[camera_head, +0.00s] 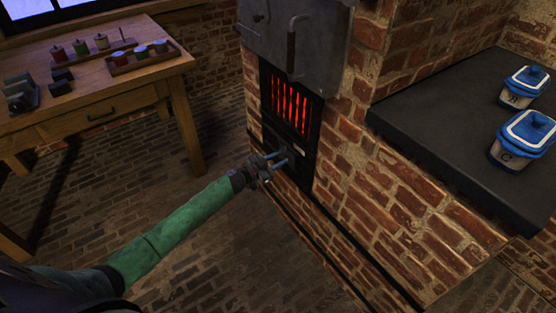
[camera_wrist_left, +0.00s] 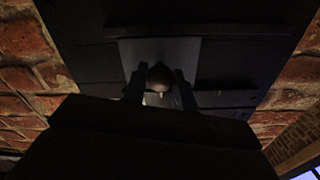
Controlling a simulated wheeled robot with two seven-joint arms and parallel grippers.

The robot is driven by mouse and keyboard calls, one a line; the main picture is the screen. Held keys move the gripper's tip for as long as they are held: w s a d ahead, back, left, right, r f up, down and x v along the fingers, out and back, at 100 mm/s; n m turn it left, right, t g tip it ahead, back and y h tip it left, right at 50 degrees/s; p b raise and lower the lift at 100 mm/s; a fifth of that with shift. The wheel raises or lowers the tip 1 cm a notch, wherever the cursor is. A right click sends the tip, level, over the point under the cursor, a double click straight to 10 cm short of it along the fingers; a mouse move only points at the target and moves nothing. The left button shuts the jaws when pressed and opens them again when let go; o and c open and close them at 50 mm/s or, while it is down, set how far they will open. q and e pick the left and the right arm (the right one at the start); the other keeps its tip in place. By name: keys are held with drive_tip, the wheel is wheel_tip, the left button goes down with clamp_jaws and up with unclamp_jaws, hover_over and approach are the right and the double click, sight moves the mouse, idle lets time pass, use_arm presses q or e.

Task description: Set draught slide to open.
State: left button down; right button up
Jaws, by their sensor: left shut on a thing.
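In the head view the gripper hides the knob and part of the slide. My right gripper is not in view.
A grey metal door with a handle (camera_head: 291,52) is above the grate. Brick wall (camera_head: 400,215) lies right of the stove front. Blue-lidded jars (camera_head: 524,138) stand on the dark slab (camera_head: 430,120). A wooden table (camera_head: 110,98) with spools and blocks stands at the left.

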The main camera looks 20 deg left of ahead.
use_arm(q)
drive_tip(key=w+a, duration=0.1)
drive_tip(key=a, duration=0.1)
drive_tip(key=w+a, duration=0.4)
drive_tip(key=a, duration=0.1)
drive_tip(key=shift+w, duration=0.25)
drive_tip(key=shift+w+a, duration=0.15)
drive_tip(key=shift+a, duration=0.15)
drive_tip(key=shift+r, duration=0.1)
drive_tip(key=c, duration=1.1)
unclamp_jaws()
drive_tip(key=v, duration=0.7)
drive_tip(key=shift+s+a, duration=0.25)
drive_tip(key=shift+s, duration=0.05)
